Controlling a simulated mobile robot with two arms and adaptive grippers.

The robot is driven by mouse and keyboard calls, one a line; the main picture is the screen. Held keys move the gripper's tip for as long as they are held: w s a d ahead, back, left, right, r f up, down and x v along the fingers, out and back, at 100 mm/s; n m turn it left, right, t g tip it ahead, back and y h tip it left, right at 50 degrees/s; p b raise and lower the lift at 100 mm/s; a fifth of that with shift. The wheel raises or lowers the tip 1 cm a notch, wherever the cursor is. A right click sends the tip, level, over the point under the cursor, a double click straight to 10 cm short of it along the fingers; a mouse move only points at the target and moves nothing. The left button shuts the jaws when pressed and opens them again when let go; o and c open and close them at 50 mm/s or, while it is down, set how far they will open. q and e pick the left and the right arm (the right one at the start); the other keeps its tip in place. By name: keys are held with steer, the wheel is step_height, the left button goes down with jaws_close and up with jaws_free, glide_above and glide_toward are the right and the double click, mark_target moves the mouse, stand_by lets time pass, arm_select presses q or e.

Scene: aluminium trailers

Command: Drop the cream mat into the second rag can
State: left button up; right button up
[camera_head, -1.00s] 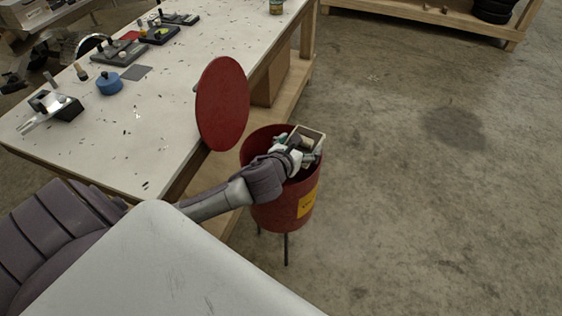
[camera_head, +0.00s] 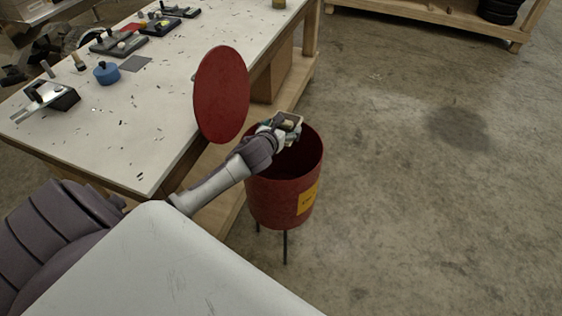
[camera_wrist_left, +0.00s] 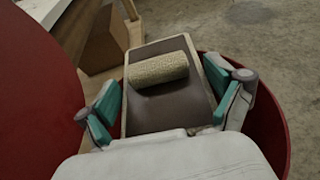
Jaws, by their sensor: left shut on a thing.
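The cream mat (camera_wrist_left: 158,68) is a rolled, textured cylinder lying in a shallow tray (camera_wrist_left: 165,108) with a brown floor and pale rim. My left gripper (camera_head: 282,128) is shut on this tray, with teal fingers against its two sides in the left wrist view (camera_wrist_left: 172,92). My right gripper is not in view.
A white workbench (camera_head: 130,90) runs along the can's left side and holds a blue round container (camera_head: 106,73), a black and silver tool (camera_head: 55,97) and small trays. The concrete floor right of the can is clear. A wooden shelf with black tyres (camera_head: 500,10) stands far right.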

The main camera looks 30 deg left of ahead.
arm_select(q)
steer(key=shift+f, duration=0.3)
steer(key=o, duration=0.9)
steer(key=shift+s, duration=0.1)
steer(key=v, duration=1.2)
steer(key=shift+d, duration=0.1)
